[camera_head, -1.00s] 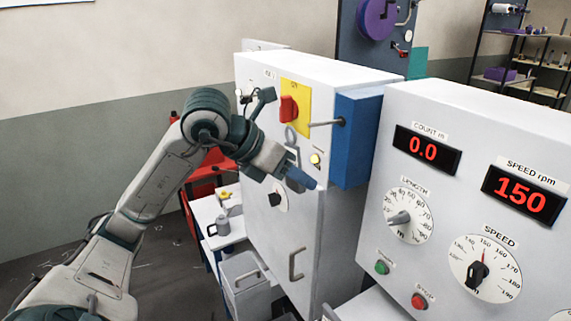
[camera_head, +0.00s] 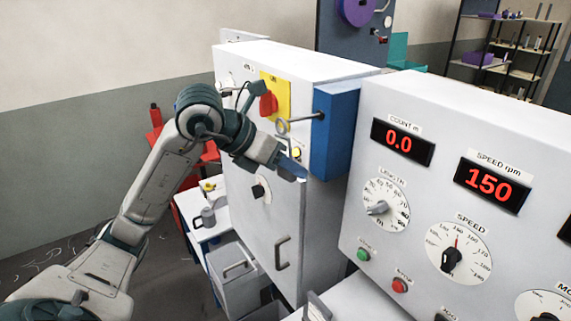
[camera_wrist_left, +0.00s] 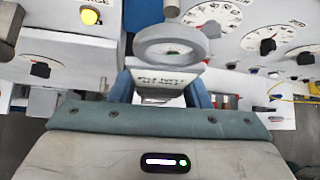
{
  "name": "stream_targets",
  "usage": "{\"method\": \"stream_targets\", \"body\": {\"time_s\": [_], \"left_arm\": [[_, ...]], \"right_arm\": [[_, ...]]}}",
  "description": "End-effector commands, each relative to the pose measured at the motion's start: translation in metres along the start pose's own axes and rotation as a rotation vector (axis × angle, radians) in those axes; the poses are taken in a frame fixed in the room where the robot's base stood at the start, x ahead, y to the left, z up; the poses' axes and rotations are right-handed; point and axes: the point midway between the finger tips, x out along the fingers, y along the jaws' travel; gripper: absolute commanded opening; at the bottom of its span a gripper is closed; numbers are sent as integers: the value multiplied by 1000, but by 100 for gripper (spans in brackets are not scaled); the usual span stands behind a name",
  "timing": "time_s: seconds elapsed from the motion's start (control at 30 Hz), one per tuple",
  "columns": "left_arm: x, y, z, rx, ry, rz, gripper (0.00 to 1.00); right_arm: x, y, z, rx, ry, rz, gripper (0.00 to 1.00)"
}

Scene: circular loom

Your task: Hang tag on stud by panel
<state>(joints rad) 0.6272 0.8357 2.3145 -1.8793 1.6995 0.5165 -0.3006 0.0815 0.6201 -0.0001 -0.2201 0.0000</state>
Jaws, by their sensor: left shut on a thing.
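My left gripper (camera_head: 289,164) is shut on the tag, in front of the white cabinet, left of the blue box (camera_head: 336,132). In the left wrist view the grey ring (camera_wrist_left: 143,50) rises above the lettered tag (camera_wrist_left: 168,78), held between the blue fingers (camera_wrist_left: 165,92). The stud (camera_head: 305,118) is a thin rod sticking out leftward from the blue box. My right gripper is not in view.
The white cabinet (camera_head: 235,165) carries a red switch (camera_head: 268,104) on a yellow plate, a yellow lamp (camera_head: 296,152) close to my fingers, and a handle (camera_head: 281,253). The control panel (camera_head: 345,228) stands to the right. A small table with a mug (camera_head: 208,217) is at lower left.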

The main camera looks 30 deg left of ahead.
Motion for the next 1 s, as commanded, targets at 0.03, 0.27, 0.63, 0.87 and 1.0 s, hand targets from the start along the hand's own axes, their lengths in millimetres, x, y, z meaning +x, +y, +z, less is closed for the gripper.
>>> {"method": "stream_targets", "body": {"time_s": [0.03, 0.27, 0.63, 0.87, 1.0], "left_arm": [[0, 0, 0, 0, -1, 0, 16], [0, 0, 0, 0, 0, 0, 16], [2, 0, 3, -1, 0, -1, 16], [7, 0, 8, 0, -2, -2, 16], [10, 0, 11, 0, -1, -1, 16]], "right_arm": [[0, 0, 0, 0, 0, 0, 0], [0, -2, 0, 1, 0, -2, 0], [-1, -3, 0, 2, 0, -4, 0], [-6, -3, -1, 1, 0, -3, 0], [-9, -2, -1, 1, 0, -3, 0]]}}
